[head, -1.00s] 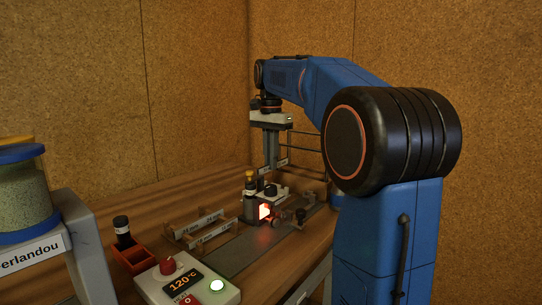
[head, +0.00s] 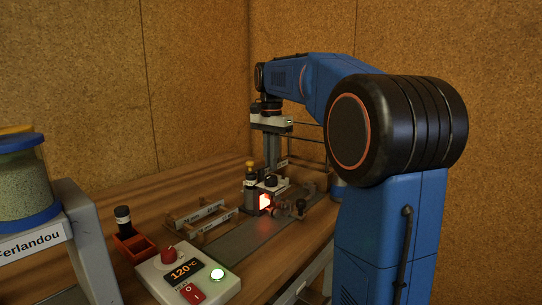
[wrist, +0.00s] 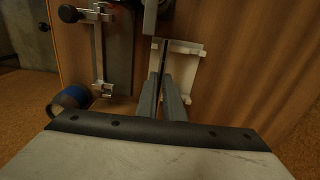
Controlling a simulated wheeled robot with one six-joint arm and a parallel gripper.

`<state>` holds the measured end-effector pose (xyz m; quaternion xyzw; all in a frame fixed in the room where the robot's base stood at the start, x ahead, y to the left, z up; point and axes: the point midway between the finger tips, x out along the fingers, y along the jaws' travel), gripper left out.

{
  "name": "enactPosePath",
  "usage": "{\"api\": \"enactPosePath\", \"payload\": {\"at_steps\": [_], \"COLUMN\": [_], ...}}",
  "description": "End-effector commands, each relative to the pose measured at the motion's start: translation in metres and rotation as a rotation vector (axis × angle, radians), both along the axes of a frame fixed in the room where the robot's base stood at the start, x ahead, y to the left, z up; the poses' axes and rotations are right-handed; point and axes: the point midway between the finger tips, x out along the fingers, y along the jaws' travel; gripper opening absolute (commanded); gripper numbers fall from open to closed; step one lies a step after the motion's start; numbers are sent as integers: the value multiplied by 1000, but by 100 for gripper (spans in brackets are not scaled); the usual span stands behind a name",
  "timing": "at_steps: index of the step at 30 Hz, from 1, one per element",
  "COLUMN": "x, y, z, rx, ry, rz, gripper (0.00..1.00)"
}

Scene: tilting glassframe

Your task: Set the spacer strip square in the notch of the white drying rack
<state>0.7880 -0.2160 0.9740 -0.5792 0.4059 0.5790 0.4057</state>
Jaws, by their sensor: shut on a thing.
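My gripper (wrist: 166,98) is shut on a thin dark strip, the spacer strip (wrist: 164,56), seen nearly edge-on between the fingers in the wrist view. The white drying rack (wrist: 186,72) lies on the wooden bench just beyond and right of the fingertips. The strip overlaps the rack's left part in the picture; I cannot tell whether it touches the rack or sits in the notch. In the head view my gripper (head: 273,152) points down at the back of the bench. The strip and rack are too small or hidden to make out there.
A burner block with an orange glow (head: 264,202) stands in front of my gripper. Labelled metal holders (head: 200,215), a red bin (head: 135,246) and a control box reading 120 °C (head: 187,275) are nearer. Bare bench lies right of the rack in the wrist view.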

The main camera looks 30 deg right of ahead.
Motion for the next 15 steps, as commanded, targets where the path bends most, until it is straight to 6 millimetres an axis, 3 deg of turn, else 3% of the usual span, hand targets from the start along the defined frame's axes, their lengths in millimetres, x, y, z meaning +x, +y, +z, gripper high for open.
{"api": "enactPosePath", "payload": {"at_steps": [15], "x": [0], "y": [0], "z": [-28], "rx": [0], "ry": [0], "rz": [0], "gripper": [0]}}
